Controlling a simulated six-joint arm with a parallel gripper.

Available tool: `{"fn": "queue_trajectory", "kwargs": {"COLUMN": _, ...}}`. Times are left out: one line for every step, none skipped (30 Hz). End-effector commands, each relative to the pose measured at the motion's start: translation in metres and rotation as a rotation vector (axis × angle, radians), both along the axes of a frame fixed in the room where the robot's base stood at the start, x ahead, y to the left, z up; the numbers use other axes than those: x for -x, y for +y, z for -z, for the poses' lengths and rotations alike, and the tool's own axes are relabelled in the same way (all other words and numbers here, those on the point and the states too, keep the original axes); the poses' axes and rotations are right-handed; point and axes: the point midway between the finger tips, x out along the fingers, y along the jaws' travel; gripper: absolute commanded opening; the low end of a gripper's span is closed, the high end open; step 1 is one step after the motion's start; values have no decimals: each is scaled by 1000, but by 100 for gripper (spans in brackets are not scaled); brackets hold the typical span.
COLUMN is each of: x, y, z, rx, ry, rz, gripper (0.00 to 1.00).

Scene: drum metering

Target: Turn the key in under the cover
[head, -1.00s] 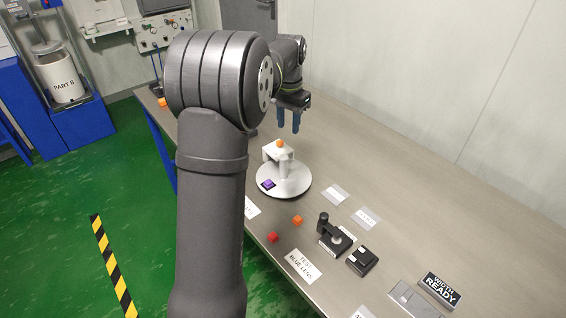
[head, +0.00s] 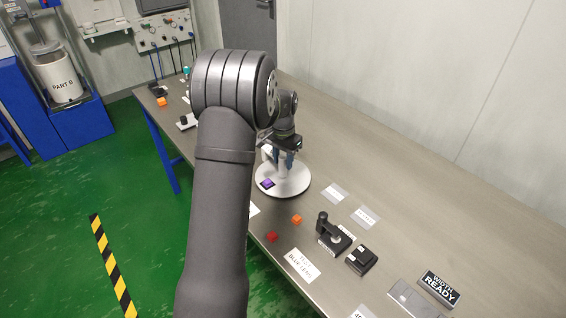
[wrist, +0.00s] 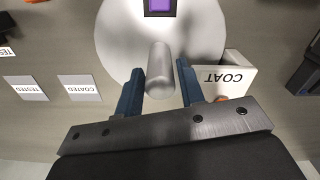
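A round white turntable (head: 297,186) stands on the bench and carries a purple key (head: 267,183) in a dark holder near its front-left edge. In the wrist view the purple key (wrist: 160,5) is at the top edge, out from under the white cover marked COAT (wrist: 232,77), which is at the right. In the head view the cover is mostly hidden behind my gripper. A grey upright post (wrist: 160,72) rises from the turntable. My gripper (wrist: 158,85) is open, its blue fingers on either side of the post with small gaps visible. It also shows in the head view (head: 283,162).
An orange cube (head: 296,219) and a red cube (head: 271,237) lie in front of the turntable. A black fixture (head: 332,234) and a black box (head: 361,260) stand to the right.

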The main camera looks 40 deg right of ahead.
Motion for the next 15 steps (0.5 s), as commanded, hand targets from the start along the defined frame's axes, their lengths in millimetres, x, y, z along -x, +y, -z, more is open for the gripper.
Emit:
{"fn": "queue_trajectory", "kwargs": {"x": 0, "y": 0, "z": 6, "rx": -2, "ry": 1, "rz": 0, "gripper": 35}}
{"fn": "queue_trajectory", "kwargs": {"x": 0, "y": 0, "z": 8, "rx": -1, "ry": 0, "rz": 0, "gripper": 35}}
{"fn": "queue_trajectory", "kwargs": {"x": 0, "y": 0, "z": 11, "rx": 0, "ry": 0, "rz": 0, "gripper": 35}}
{"fn": "queue_trajectory", "kwargs": {"x": 0, "y": 0, "z": 12, "rx": 0, "ry": 0, "rz": 0, "gripper": 35}}
{"fn": "queue_trajectory", "kwargs": {"x": 0, "y": 0, "z": 14, "rx": 0, "ry": 0, "rz": 0, "gripper": 35}}
{"fn": "queue_trajectory", "kwargs": {"x": 0, "y": 0, "z": 14, "rx": 0, "ry": 0, "rz": 0, "gripper": 35}}
{"fn": "queue_trajectory", "kwargs": {"x": 0, "y": 0, "z": 15, "rx": 0, "ry": 0, "rz": 0, "gripper": 35}}
{"fn": "queue_trajectory", "kwargs": {"x": 0, "y": 0, "z": 15, "rx": 0, "ry": 0, "rz": 0, "gripper": 35}}
{"fn": "queue_trajectory", "kwargs": {"x": 0, "y": 0, "z": 15, "rx": 0, "ry": 0, "rz": 0, "gripper": 35}}
{"fn": "queue_trajectory", "kwargs": {"x": 0, "y": 0, "z": 15, "rx": 0, "ry": 0, "rz": 0, "gripper": 35}}
{"fn": "queue_trajectory", "kwargs": {"x": 0, "y": 0, "z": 15, "rx": 0, "ry": 0, "rz": 0, "gripper": 35}}
{"fn": "queue_trajectory", "kwargs": {"x": 0, "y": 0, "z": 15, "rx": 0, "ry": 0, "rz": 0, "gripper": 35}}
{"fn": "queue_trajectory", "kwargs": {"x": 0, "y": 0, "z": 15, "rx": 0, "ry": 0, "rz": 0, "gripper": 35}}
{"fn": "queue_trajectory", "kwargs": {"x": 0, "y": 0, "z": 15, "rx": 0, "ry": 0, "rz": 0, "gripper": 35}}
{"fn": "queue_trajectory", "kwargs": {"x": 0, "y": 0, "z": 15, "rx": 0, "ry": 0, "rz": 0, "gripper": 28}}
